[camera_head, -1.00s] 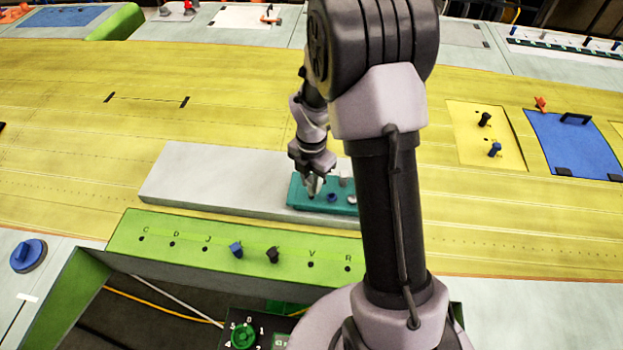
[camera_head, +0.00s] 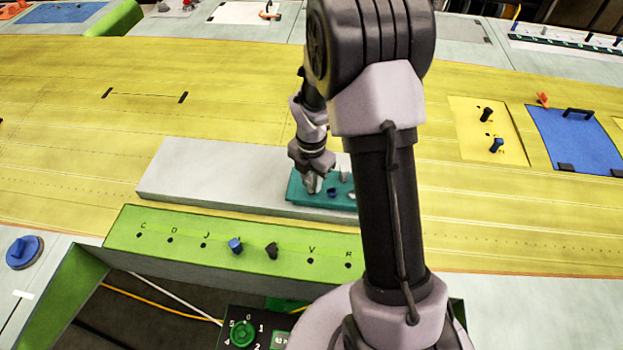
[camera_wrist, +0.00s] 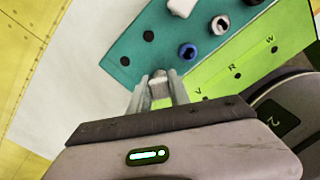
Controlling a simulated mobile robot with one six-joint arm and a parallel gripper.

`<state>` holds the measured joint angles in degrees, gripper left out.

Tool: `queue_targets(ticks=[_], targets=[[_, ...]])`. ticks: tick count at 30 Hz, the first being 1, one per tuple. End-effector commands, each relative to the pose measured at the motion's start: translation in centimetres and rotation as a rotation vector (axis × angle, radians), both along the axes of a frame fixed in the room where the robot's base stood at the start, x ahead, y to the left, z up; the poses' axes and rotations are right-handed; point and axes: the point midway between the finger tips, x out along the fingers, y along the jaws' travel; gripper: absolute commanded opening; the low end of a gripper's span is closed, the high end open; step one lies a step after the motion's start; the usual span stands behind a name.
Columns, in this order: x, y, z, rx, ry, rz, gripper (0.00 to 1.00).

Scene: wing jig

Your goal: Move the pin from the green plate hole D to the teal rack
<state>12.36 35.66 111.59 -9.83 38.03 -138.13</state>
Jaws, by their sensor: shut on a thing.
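My gripper (camera_head: 312,187) is over the left part of the teal rack (camera_head: 345,203). In the wrist view, my gripper (camera_wrist: 160,80) is shut on a light grey pin (camera_wrist: 160,88) in front of the teal rack (camera_wrist: 122,50). The pin's lower end is hidden, so I cannot tell whether it is seated in a hole. Two dark empty holes show in the rack, along with a blue pin (camera_wrist: 188,52), a grey pin (camera_wrist: 220,26) and a white pin (camera_wrist: 182,6). On the green plate (camera_head: 190,225), hole D (camera_head: 170,240) is empty.
A blue pin (camera_head: 236,246) and a black pin (camera_head: 271,250) stand in the green plate. The rack sits on a light grey slab (camera_head: 200,170) on the yellow wing skin. A green dial (camera_head: 242,334) is at the bottom. My arm hides the rack's right end.

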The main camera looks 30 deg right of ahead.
Motion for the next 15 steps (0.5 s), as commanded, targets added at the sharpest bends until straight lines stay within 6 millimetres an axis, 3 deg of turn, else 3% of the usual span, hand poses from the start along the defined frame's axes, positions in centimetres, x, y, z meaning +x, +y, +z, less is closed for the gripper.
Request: queue_targets(ticks=[5, 11, 12, 15], targets=[[0.0, 0.0, -1.11, 0.0, 0.0, 0.0, 0.0], [0.01, -0.01, -1.05, 0.0, 0.0, 0.0, 0.0], [0.01, 0.0, -1.05, 0.0, 0.0, 0.0, 0.25], [0.01, 0.0, -1.04, 0.0, 0.0, 0.0, 0.45]])
